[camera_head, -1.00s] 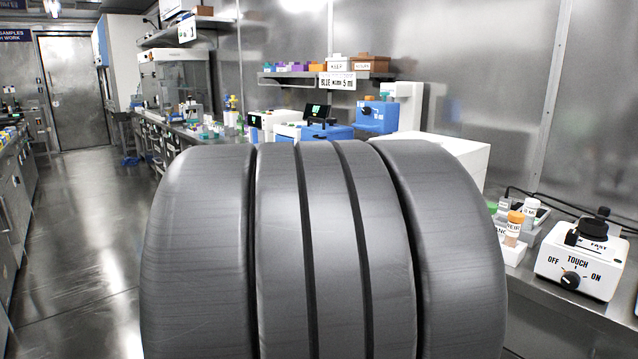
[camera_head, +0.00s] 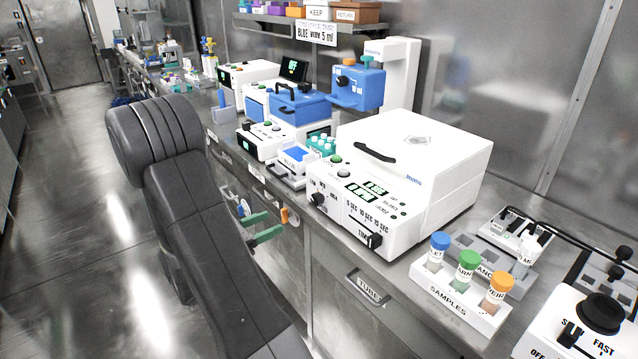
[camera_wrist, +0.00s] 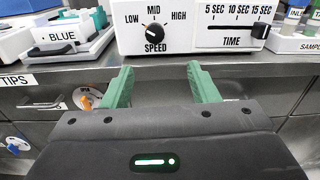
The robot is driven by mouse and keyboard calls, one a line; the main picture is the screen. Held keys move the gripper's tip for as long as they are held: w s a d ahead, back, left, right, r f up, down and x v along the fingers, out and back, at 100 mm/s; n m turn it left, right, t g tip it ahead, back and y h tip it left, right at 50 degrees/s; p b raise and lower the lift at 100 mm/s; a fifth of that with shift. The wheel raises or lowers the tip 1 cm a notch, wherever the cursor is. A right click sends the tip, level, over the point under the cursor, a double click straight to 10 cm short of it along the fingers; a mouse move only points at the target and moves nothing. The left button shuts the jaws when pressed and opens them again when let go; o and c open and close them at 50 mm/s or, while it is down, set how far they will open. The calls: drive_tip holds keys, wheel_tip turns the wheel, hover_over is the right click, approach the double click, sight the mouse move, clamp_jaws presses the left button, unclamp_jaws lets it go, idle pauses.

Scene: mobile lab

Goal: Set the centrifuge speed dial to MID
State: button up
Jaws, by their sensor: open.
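The centrifuge (camera_head: 430,165) is a white box with a black lid handle, standing on the bench in the head view. Its black speed dial (camera_head: 319,199) is at the left of the front panel. The dial (camera_wrist: 154,31) faces me in the wrist view, below the labels LOW, MID and HIGH; I cannot tell surely which its pointer marks. My gripper (camera_wrist: 160,68) is open and empty, its green fingers apart. It is below and in front of the dial, not touching it. In the head view my gripper (camera_head: 275,224) is by the bench's drawer fronts.
The TIME slider (camera_wrist: 260,30) is right of the dial. A SAMPLES rack (camera_head: 455,300) with capped tubes stands right of the centrifuge. A BLUE tray (camera_head: 293,160) stands left of it. Drawers with a TUBES handle (camera_head: 368,284) are below. The floor at left is clear.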

sight(314, 201)
drive_tip(key=x, duration=1.3)
drive_tip(key=shift+w+r, duration=0.15)
drive_tip(key=shift+w, duration=0.4)
drive_tip(key=c, duration=1)
